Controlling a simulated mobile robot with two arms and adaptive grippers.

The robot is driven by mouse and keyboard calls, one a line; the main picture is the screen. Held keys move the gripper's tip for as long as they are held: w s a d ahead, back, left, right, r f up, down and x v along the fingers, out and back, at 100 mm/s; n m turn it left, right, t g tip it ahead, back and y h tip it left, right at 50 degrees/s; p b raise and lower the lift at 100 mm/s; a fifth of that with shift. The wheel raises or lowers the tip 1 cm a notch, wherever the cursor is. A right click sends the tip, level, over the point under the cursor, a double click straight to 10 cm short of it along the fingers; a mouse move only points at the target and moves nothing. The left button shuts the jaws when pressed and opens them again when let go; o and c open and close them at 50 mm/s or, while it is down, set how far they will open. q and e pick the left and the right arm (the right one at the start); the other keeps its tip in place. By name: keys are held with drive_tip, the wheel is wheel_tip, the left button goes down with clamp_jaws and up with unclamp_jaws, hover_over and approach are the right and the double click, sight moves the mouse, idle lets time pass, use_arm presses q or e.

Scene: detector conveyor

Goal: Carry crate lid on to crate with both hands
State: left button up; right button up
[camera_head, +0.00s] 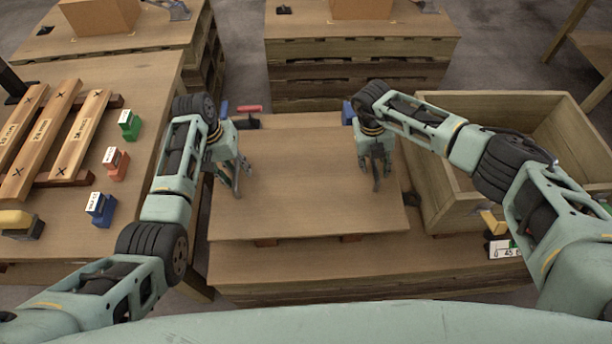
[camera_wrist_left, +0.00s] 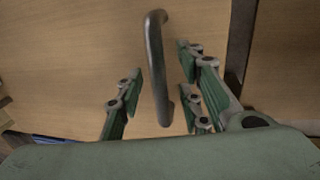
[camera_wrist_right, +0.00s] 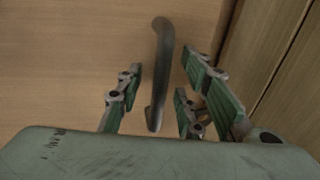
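The crate lid (camera_head: 300,205) is a flat wooden panel lying on the low pallet table (camera_head: 300,270) in the middle. My left gripper (camera_head: 238,180) is over its left side, and the left wrist view shows a dark bar handle (camera_wrist_left: 156,65) between the open fingers (camera_wrist_left: 155,95). My right gripper (camera_head: 377,170) is over its right side, and the right wrist view shows a second handle (camera_wrist_right: 160,75) between the open fingers (camera_wrist_right: 155,95). Neither gripper visibly touches its handle. The open wooden crate (camera_head: 428,190) stands right of the lid, partly hidden by my right arm.
A left table (camera_head: 150,90) holds wooden beams (camera_head: 45,130) and small green, red and blue blocks (camera_head: 100,208). Pallets with cardboard boxes (camera_head: 100,15) stand behind. A numbered label (camera_head: 503,249) and a yellow object (camera_head: 492,221) lie in front of the crate.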

use_arm(q)
drive_tip(key=shift+c, duration=0.4)
use_arm(e)
drive_tip(key=shift+c, duration=0.4)
use_arm(q)
clamp_jaws()
use_arm(e)
clamp_jaws()
